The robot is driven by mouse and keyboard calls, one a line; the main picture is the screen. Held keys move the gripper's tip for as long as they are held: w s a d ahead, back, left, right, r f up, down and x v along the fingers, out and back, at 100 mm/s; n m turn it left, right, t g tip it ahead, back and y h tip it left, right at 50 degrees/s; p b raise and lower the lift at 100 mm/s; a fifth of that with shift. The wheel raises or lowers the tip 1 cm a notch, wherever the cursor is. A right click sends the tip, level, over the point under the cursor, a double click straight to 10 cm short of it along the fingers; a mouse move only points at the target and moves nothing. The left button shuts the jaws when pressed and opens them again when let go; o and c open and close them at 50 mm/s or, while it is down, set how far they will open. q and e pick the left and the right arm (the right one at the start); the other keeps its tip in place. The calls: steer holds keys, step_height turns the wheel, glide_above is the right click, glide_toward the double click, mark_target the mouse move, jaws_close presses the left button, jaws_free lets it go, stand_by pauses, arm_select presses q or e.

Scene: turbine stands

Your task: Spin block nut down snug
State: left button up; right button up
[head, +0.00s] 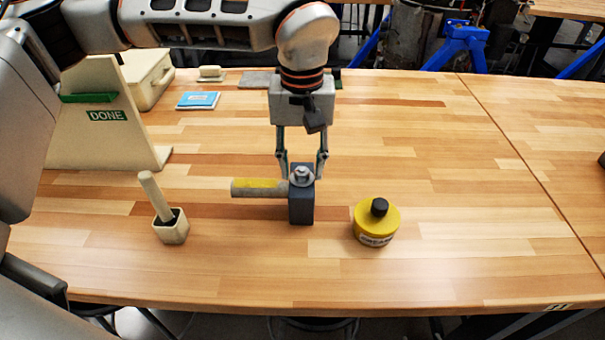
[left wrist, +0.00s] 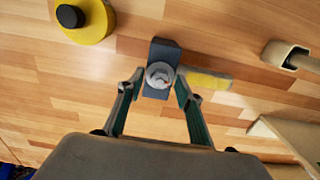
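A dark grey block (head: 301,208) stands on the wooden table near the middle, with a metal nut and washer (head: 301,174) on its top. In the left wrist view the nut (left wrist: 159,75) sits over the block (left wrist: 164,53). My left gripper (head: 302,177) points down from above, its fingertips on either side of the nut. In the left wrist view the fingers (left wrist: 160,80) stand apart with a narrow gap on each side, so it looks open. A grey bar with a yellow band (head: 258,188) reaches left from the block; whether it is joined cannot be told. My right gripper is out of view.
A yellow round container with a black knob (head: 376,224) stands to the right. A cream cup with a handled tool (head: 170,226) stands to the left.

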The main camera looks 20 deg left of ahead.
arm_select(q)
steer(key=shift+f, duration=0.35)
steer(key=shift+p, duration=0.3)
jaws_close()
stand_by(0.4)
steer(key=shift+p, duration=0.3)
steer(key=shift+o, duration=1.6)
jaws_free()
